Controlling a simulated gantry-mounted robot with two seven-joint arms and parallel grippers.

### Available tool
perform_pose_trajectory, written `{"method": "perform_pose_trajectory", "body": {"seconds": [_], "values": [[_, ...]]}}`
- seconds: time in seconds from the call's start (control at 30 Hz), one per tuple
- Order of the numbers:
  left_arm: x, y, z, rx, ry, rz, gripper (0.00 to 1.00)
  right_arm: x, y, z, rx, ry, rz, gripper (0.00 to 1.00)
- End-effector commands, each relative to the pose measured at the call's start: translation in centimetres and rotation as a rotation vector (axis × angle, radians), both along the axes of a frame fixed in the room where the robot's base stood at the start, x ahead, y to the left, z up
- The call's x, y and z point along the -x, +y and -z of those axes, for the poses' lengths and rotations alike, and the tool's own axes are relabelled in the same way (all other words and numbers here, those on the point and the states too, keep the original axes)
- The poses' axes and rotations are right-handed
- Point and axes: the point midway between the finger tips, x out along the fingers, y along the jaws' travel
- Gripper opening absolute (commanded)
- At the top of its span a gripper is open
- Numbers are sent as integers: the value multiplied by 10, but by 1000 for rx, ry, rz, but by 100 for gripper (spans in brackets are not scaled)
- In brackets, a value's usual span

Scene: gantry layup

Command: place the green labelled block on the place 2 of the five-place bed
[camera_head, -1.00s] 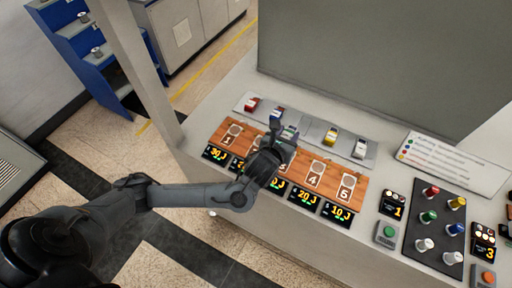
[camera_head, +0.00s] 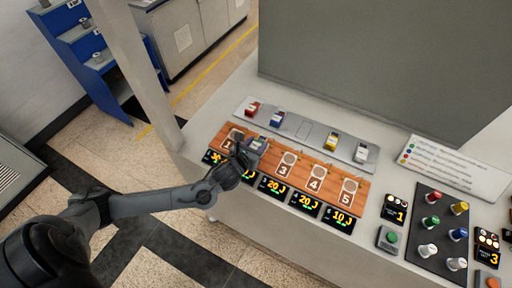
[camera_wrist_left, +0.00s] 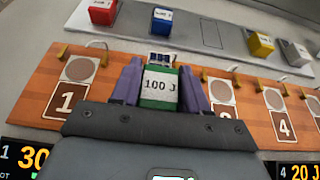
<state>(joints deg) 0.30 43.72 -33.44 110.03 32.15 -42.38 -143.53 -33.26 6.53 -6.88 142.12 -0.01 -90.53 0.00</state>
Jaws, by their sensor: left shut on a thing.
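My left gripper (camera_head: 248,154) is shut on the green block (camera_wrist_left: 159,90), which shows a white "100 J" label between the two purple fingers in the left wrist view. In the head view the arm and gripper hide most of it. The five-place bed (camera_head: 300,163) is a brown wooden board with numbered round places. The gripper is over the bed between place 1 (camera_wrist_left: 78,70) and place 3 (camera_wrist_left: 221,92), where it covers place 2. I cannot tell whether the block touches the board. My right gripper is not in view.
Behind the bed, a grey strip holds a red block (camera_head: 252,108), a blue block (camera_head: 277,117), a yellow block (camera_head: 330,141) and a white block (camera_head: 361,153), with a bare slot in the middle. Energy displays (camera_head: 305,203) line the bed's front. A knob panel (camera_head: 437,228) stands at the right.

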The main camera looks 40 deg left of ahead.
Motion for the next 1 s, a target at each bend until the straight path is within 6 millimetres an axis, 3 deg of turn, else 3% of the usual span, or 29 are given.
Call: {"method": "perform_pose_trajectory", "body": {"seconds": [0.13,0.97,1.0], "values": [[0,0,16,0,0,0,11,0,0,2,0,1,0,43],[0,0,28,0,-2,0,11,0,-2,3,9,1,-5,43],[0,0,28,0,-1,0,50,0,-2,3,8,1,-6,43]]}}
